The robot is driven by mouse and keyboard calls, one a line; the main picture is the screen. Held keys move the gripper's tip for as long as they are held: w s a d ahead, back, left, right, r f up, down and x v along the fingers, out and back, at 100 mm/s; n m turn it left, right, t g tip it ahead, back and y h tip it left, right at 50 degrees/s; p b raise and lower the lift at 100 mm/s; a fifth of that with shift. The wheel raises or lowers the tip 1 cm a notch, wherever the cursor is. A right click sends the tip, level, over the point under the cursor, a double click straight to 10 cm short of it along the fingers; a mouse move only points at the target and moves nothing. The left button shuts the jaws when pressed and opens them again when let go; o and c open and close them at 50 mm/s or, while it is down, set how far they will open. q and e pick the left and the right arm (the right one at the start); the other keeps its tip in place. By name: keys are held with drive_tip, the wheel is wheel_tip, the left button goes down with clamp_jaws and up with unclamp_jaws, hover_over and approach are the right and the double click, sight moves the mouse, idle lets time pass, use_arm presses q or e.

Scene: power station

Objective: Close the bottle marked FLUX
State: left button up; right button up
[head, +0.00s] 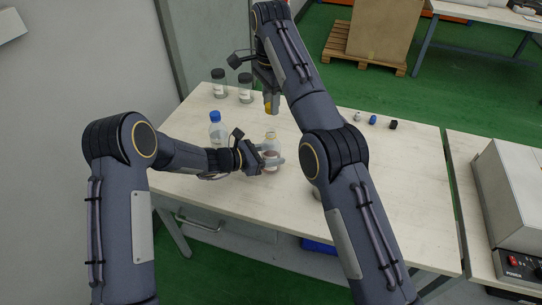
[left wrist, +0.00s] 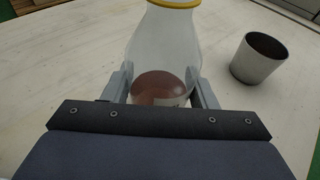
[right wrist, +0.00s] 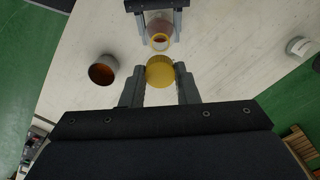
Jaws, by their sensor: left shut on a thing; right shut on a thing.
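My left gripper (head: 268,161) is shut on a clear bottle (head: 271,148), which stands upright at the table. In the left wrist view the bottle (left wrist: 163,45) shows reddish-brown contents low down and a yellow ring at its neck. Its label is not readable. My right gripper (head: 270,98) is shut on a yellow cap (right wrist: 160,71), held above the table and apart from the bottle. The cap also shows in the head view (head: 268,108), above and slightly behind the bottle. In the right wrist view the uncapped bottle neck (right wrist: 160,40) lies just beyond the cap.
A metal cup (left wrist: 258,60) stands near the bottle; my right arm mostly hides it in the head view. A blue-capped bottle (head: 216,130) and dark-capped jars (head: 219,83) (head: 246,88) stand left. Small grey, blue (head: 373,120) and black items lie right.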

approach(271, 150)
drive_tip(key=shift+w+r, duration=0.25)
drive_tip(key=shift+w, duration=0.95)
drive_tip(key=shift+f, duration=0.9)
drive_tip(key=shift+f, duration=0.5)
drive_tip(key=shift+f+m, duration=0.15)
drive_tip(key=shift+m, duration=9.65)
